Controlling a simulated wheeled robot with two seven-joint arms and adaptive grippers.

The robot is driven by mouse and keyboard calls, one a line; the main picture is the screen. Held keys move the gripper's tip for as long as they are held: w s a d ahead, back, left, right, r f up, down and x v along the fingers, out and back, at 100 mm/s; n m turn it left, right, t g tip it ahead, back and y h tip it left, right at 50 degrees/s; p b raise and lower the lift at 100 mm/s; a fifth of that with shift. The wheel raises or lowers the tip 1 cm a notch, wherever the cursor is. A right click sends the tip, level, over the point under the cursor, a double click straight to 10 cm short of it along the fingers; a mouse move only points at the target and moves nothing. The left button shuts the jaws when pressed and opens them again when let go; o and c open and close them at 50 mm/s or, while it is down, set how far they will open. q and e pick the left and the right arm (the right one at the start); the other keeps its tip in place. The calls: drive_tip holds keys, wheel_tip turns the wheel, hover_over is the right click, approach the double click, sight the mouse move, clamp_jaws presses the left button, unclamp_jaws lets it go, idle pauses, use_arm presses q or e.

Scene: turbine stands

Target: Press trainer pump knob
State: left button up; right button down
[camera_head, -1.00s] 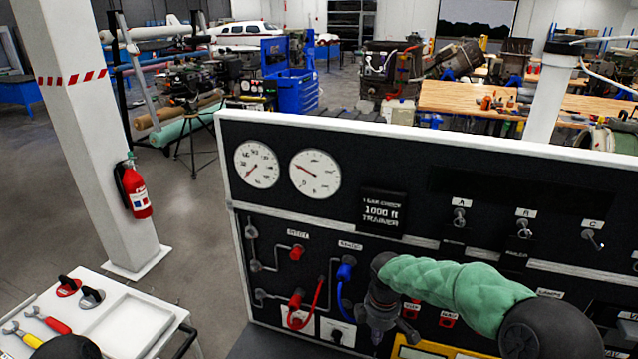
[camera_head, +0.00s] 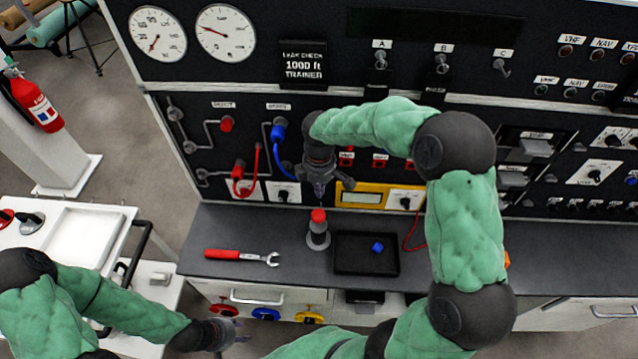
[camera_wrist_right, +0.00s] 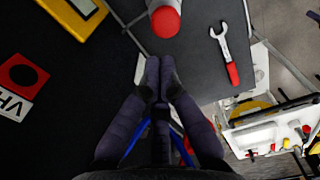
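The pump stands upright on the dark bench top (camera_head: 218,230), with a red knob (camera_head: 319,215) on a grey-black body (camera_head: 318,238). In the right wrist view the red knob (camera_wrist_right: 165,21) is at the top, just beyond my fingertips. My right gripper (camera_head: 319,188) points down above the pump, with a small gap to the knob in the head view. In the right wrist view my right gripper's fingers (camera_wrist_right: 160,75) are together, with nothing seen between them. My left gripper (camera_head: 232,337) is low at the left, away from the pump; its fingers are too unclear to judge.
A red-handled wrench (camera_head: 240,256) lies left of the pump. A black tray (camera_head: 350,265) with a blue piece (camera_head: 377,247) is right of it. The trainer panel (camera_head: 350,95) rises behind, with red and blue hoses. A white cart (camera_head: 75,240) stands at the left.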

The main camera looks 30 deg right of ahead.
sight(319, 212)
use_arm(q)
drive_tip(key=shift+f+b, duration=0.5)
drive_tip(key=shift+f, duration=0.1)
use_arm(e)
wheel_tip(319, 212, down, 9)
drive_tip(key=shift+r, duration=0.15)
